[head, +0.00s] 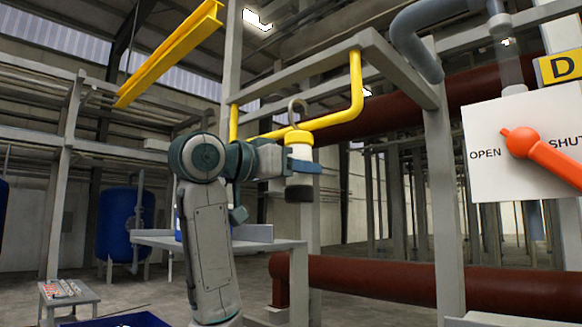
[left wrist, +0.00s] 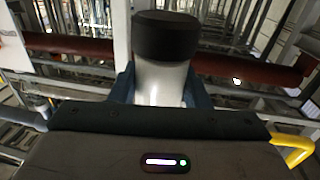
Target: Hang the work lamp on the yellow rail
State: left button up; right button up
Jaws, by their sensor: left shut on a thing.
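The work lamp (head: 299,152) has a white body, a yellow collar, a dark lower end and a grey hook on top. It hangs upright in my left gripper (head: 302,168), which is shut around its body. The yellow rail (head: 335,119) is a bent pipe under a grey frame. The hook stands at the rail's height and overlaps it in the head view; I cannot tell whether it is over the rail or in front of it. In the left wrist view the lamp (left wrist: 160,80) sits between the fingers, dark end up, and a yellow pipe piece (left wrist: 292,146) shows at lower right. My right gripper is not in view.
A grey frame post (head: 442,200) stands right of the lamp, with dark red pipes (head: 390,285) behind. A white panel (head: 520,140) with an orange lever is at right. A grey table (head: 255,245) stands below the lamp. A yellow beam (head: 170,52) is at upper left.

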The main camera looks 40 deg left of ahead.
aim_at(310, 186)
pick_arm(q)
jog(key=shift+p+x, duration=0.3)
jog(key=shift+x, duration=0.75)
jog(key=shift+w+a+f+b, duration=0.1)
jog(key=shift+w+f+b, duration=0.25)
jog(key=shift+w+f, duration=0.5)
jog(key=shift+f, duration=0.15)
jog(key=shift+f+b, duration=0.3)
jog(key=shift+b, duration=0.2)
jog(key=o, duration=1.2)
